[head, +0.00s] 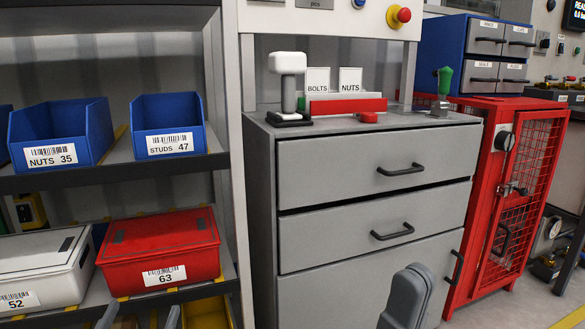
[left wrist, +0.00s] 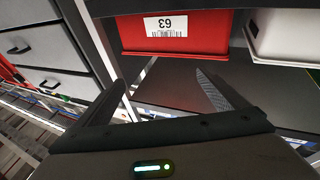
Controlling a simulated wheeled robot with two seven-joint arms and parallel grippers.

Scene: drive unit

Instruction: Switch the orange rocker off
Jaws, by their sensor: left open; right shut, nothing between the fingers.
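I cannot make out an orange rocker in either view. My left gripper (head: 140,318) shows only by its fingertips at the bottom edge of the head view, in front of the lower shelf with the red bin. In the left wrist view its two fingers (left wrist: 165,90) stand wide apart with nothing between them, below the red bin. My right gripper (head: 412,285) is at the bottom of the head view, in front of the grey drawer cabinet, its fingers together and empty. It is apart from the drawer handles.
A red lidded bin (head: 160,255) and blue bins (head: 60,140) fill the shelves at left. The grey drawer cabinet (head: 370,215) carries a white-topped lever (head: 288,75) and a green-handled one (head: 443,85). Above is a panel with a red button (head: 403,14). A red mesh cabinet (head: 480,200) stands right.

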